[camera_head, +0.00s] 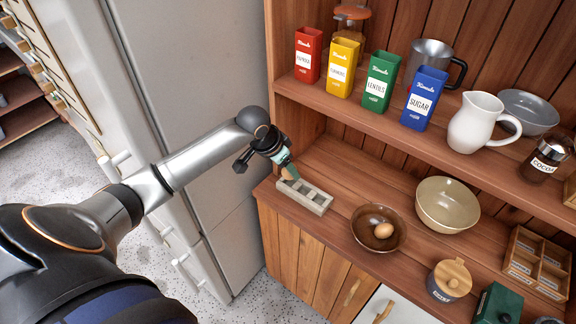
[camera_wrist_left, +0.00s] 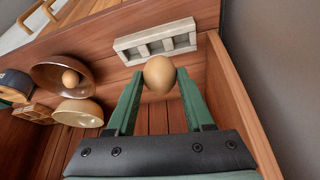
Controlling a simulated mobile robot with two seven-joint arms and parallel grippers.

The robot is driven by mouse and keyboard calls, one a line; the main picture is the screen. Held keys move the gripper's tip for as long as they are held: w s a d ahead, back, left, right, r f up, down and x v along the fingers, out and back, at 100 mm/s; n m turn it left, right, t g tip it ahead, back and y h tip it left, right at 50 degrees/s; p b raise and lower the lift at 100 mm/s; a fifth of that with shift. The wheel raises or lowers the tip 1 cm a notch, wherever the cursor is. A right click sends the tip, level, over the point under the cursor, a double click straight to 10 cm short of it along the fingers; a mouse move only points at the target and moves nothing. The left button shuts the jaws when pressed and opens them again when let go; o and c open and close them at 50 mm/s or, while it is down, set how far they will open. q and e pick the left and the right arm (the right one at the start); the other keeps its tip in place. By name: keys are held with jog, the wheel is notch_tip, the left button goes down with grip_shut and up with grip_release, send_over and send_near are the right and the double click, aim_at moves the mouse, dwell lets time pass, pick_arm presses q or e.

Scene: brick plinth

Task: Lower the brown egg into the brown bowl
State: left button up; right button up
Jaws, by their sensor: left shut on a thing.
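My left gripper (camera_head: 288,166) is shut on a brown egg (camera_head: 287,174), just above the left end of the egg tray. The held egg (camera_wrist_left: 160,73) sits between the green fingers (camera_wrist_left: 158,80) in the left wrist view. The brown bowl (camera_head: 361,243) stands on the counter to the right of the tray, and a brown egg (camera_head: 384,230) lies in it. This bowl (camera_wrist_left: 46,72) and its egg (camera_wrist_left: 70,77) also show in the left wrist view. My right gripper is not in view.
The grey egg tray (camera_head: 318,206) shows empty compartments. A cream bowl (camera_head: 447,205) stands right of the brown bowl. A lidded pot (camera_head: 449,280), green box (camera_head: 497,303) and wooden rack (camera_head: 538,262) are further right. A shelf with canisters and a white jug (camera_head: 478,123) overhangs behind.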

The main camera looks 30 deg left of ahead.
pick_arm(q)
jog(key=shift+s+d+r+p, duration=0.65)
jog(key=shift+s+d+r, duration=1.45)
jog(key=shift+s+d, duration=0.85)
jog(key=w+d+f, duration=0.1)
jog(key=w+d, duration=0.2)
jog(key=d, duration=0.3)
jog(key=w+d+f, duration=0.2)
jog(key=w+d, duration=0.2)
jog(key=d, duration=0.3)
jog(key=w+d+f+b, duration=0.1)
jog(key=w+d, duration=0.2)
jog(key=d, duration=0.4)
jog(key=shift+w+f, duration=0.35)
jog(key=shift+f, duration=0.05)
jog(key=shift+w+r, duration=0.1)
jog(key=shift+w, duration=0.1)
jog(key=shift+w, duration=0.15)
